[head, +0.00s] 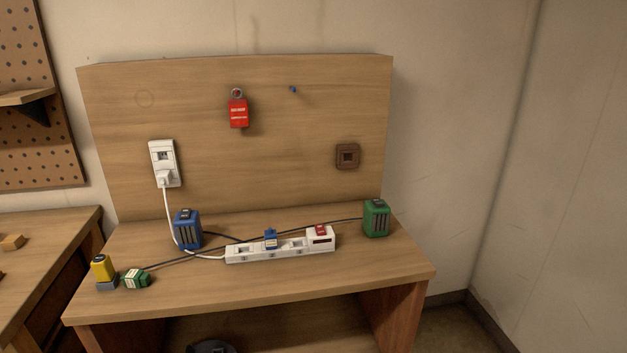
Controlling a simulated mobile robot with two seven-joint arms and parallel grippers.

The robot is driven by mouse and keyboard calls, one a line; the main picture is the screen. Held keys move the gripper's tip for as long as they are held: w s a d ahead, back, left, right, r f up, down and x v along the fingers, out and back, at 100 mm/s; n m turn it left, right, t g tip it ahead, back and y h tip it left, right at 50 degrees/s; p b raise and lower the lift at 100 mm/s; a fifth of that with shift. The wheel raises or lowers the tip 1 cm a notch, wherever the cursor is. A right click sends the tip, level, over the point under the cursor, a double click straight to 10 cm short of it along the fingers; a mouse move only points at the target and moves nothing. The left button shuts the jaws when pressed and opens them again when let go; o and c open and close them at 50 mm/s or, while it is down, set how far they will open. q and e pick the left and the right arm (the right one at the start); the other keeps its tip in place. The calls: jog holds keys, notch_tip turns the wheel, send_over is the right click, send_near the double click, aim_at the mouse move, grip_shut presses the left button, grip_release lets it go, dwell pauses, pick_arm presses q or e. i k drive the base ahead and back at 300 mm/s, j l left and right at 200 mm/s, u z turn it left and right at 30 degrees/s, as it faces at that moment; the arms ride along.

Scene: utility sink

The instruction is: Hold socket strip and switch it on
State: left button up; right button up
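A white socket strip (285,250) lies on the wooden bench, slightly tilted across the picture. A small red switch (320,230) sits on top of its right end; I cannot tell which position it is in. A blue plug (270,238) stands in the strip near its middle. The strip's white cord (170,212) runs from its left end up to a white wall outlet (163,163) on the back panel, where a white plug sits. Neither of my grippers is in the head view.
On the bench (250,288) stand a blue box (187,229) behind the strip's left end, a green box (376,218) at the right, and a yellow device (103,270) beside a green-and-white plug (137,279) at the left. A red tag (238,112) hangs on the panel. The front strip of bench is clear.

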aim_at(320, 229)
jog(key=i+l+u, duration=0.3)
jog(key=l+u, duration=0.15)
jog(key=l, duration=0.2)
jog(key=i+l+u, duration=0.2)
jog(key=l+u, duration=0.3)
jog(key=l, duration=0.25)
jog(key=l+u, duration=0.45)
jog(key=l, duration=0.35)
jog(key=l+u, duration=0.45)
jog(key=l, duration=0.35)
